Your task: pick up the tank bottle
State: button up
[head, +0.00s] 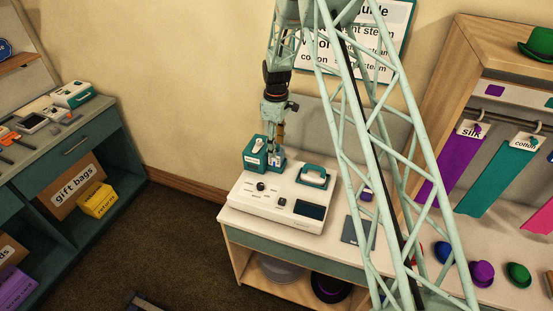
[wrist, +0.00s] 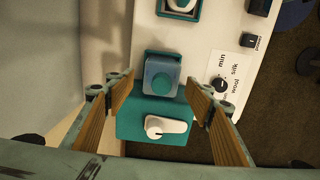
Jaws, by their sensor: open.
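In the head view the bottle (head: 277,160) is small and partly hidden by my gripper (head: 276,148). In the wrist view my gripper (wrist: 160,94) is open, with one wood-faced finger to the left of the bottle and one to the right. Gaps show on both sides, and the fingers look apart from it. A teal block (wrist: 130,124) with a white lever sits right beside the bottle.
Knobs and a dial panel (wrist: 226,82) lie right of the bottle in the wrist view. A grey wall panel stands close behind. Hats and hanging cloth strips (head: 487,185) are at the right.

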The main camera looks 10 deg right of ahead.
jog(key=shift+s+f+p, duration=0.15)
jog(key=shift+f+p, duration=0.25)
jog(key=shift+f, duration=2.15)
jog(key=shift+c, duration=0.3)
jog(key=c, duration=1)
jog(key=shift+r, duration=0.15)
jog(key=shift+r, duration=1.6)
jog(key=s+a+r+b, duration=0.1)
jog(key=s+a+b, duration=0.1)
jog(key=s, duration=1.3)
jog(key=shift+s+r+b, duration=0.25)
jog(key=shift+s+b, duration=0.15)
jog(key=shift+b, duration=0.2)
